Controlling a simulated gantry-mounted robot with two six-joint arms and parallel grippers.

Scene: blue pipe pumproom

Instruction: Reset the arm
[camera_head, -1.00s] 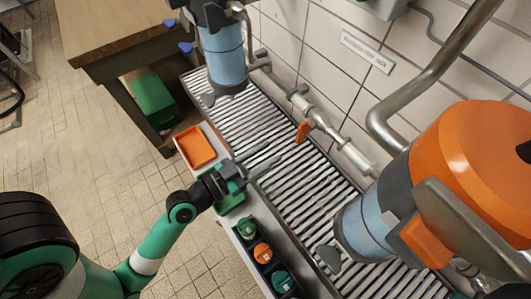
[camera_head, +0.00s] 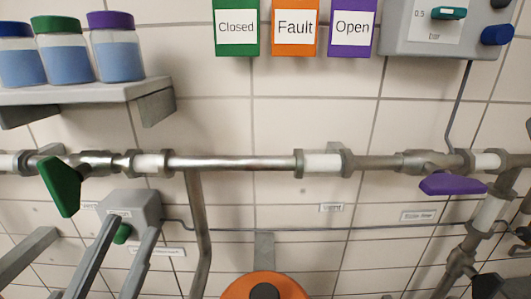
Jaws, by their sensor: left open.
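My left gripper (camera_head: 135,228) comes up from the bottom left of the head view. The fingertips are below the horizontal pipe, to the right of the green valve handle (camera_head: 61,187). The left arm behind the fingers is out of the picture. I cannot make out my right gripper in this view.
A metal pipe (camera_head: 235,163) crosses the tiled wall, with a purple handle (camera_head: 452,185) at right. A shelf (camera_head: 80,93) with three jars juts out upper left. Closed, Fault and Open signs hang above. An orange round part (camera_head: 264,287) shows at the bottom.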

